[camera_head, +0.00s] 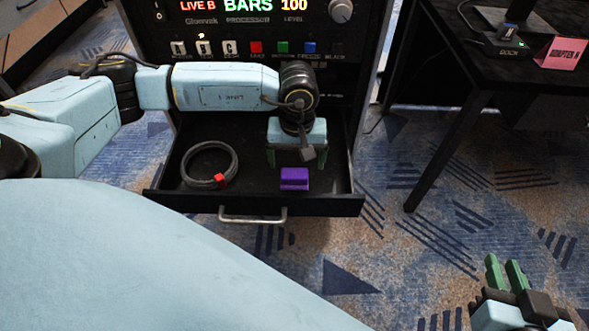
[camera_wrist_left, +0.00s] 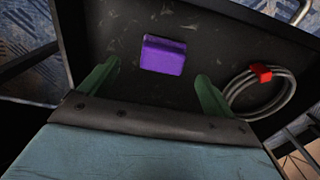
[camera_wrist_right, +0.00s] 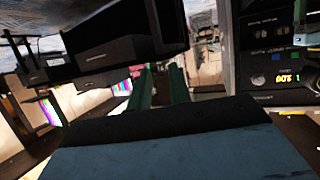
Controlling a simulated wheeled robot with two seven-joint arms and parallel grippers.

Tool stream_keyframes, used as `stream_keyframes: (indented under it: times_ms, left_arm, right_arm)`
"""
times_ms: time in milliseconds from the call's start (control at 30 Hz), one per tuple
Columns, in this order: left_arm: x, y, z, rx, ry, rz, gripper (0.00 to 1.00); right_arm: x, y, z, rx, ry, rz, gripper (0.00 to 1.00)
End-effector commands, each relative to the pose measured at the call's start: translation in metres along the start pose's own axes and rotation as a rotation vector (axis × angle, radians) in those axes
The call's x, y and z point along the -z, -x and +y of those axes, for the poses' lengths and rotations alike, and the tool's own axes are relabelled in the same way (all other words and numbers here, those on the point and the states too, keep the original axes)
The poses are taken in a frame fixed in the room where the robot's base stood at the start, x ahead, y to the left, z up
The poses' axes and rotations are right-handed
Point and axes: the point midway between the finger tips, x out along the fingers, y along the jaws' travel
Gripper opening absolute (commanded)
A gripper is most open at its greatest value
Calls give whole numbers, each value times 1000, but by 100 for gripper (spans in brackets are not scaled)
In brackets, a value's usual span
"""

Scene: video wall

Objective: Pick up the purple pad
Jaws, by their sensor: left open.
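The purple pad (camera_head: 294,179) lies on the floor of an open black drawer (camera_head: 330,206), right of the drawer's middle. In the left wrist view the pad (camera_wrist_left: 163,55) sits ahead of the fingers, between their lines, and touches neither. My left gripper (camera_head: 297,158) is open and empty, over the drawer just behind the pad; its green fingers also show in the left wrist view (camera_wrist_left: 157,85). My right gripper (camera_head: 506,272) is at the lower right of the head view, away from the drawer. Its two green fingers (camera_wrist_right: 161,88) stand apart with nothing between them.
A coiled grey cable with a red tag (camera_head: 220,180) lies in the drawer's left part. The drawer has low walls and a metal handle (camera_head: 253,217) in front. The rack panel (camera_head: 260,50) rises behind it. A black table (camera_head: 470,75) stands at the right.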

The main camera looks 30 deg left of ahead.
Motion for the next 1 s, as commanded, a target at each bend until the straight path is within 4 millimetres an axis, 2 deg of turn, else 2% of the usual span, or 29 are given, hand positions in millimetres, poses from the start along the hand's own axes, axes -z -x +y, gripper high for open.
stream_keyframes:
  times_ms: [267,467,800,1000]
  left_arm:
    - [0,-10,-1,0,0,0,89]
    - [0,-25,-3,1,2,-1,89]
    - [0,-51,-5,0,0,-1,89]
    - [0,-57,-5,0,0,0,89]
  right_arm:
    - [16,-2,-3,9,-1,94,20]
    - [45,1,-9,24,-4,280,20]
    - [94,21,-19,50,-16,604,20]
    - [106,29,-21,56,-21,686,20]
